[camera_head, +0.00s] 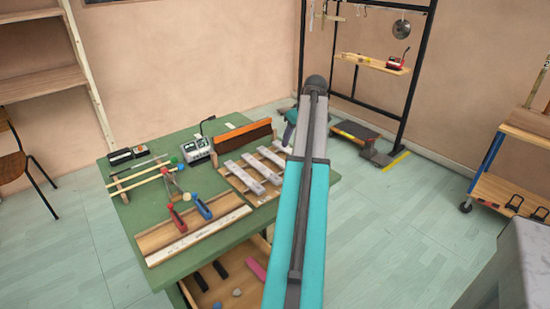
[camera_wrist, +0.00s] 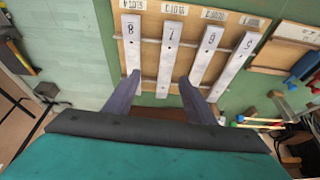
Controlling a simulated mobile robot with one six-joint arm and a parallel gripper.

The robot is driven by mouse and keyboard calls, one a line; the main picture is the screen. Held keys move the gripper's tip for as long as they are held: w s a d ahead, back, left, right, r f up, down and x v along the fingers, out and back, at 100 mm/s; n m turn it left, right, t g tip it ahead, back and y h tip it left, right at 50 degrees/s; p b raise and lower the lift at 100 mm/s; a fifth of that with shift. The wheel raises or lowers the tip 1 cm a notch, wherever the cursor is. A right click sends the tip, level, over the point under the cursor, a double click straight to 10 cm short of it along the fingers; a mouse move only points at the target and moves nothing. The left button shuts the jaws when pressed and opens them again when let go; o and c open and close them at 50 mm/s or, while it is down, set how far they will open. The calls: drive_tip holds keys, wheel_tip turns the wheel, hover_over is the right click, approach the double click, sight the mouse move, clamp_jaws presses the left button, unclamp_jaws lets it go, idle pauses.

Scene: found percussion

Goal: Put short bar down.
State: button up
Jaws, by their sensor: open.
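Several pale metal bars lie side by side on a wooden frame (camera_wrist: 150,55) on the green table. In the wrist view they include bar 8 (camera_wrist: 132,42), bar 7 (camera_wrist: 168,45), bar 6 (camera_wrist: 206,50) and bar 5 (camera_wrist: 238,60). I cannot tell for sure which one is the short bar. My gripper (camera_wrist: 160,80) is open, its two fingers spread on either side of the near end of bar 7. No bar is visibly clamped. Contact with the bars is unclear. In the head view my arm hides the gripper and part of the bars (camera_head: 239,176).
The green table (camera_head: 148,210) also holds a grey meter box (camera_head: 197,149), an orange-brown board (camera_head: 240,137), red and blue handled tools (camera_head: 202,208) and a long ruled strip (camera_head: 200,236). An open drawer (camera_head: 215,285) holds small items. A black rack stands behind.

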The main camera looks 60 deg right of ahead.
drive_tip(key=shift+w+a+r+n, duration=0.15)
drive_tip(key=shift+w+a+r, duration=0.25)
drive_tip(key=shift+w, duration=0.2)
drive_tip(key=shift+w+a+r+n, duration=0.15)
drive_tip(key=shift+w+a+r, duration=0.1)
drive_tip(key=shift+w+r, duration=0.3)
drive_tip(key=shift+w+f, duration=0.1)
drive_tip(key=p, duration=0.1)
approach(276, 159)
drive_tip(key=shift+x, duration=1.1)
drive_tip(key=shift+w, duration=0.1)
drive_tip(key=shift+p+x, duration=0.55)
drive_tip(key=shift+x, duration=2.05)
drive_tip(key=shift+d, duration=0.1)
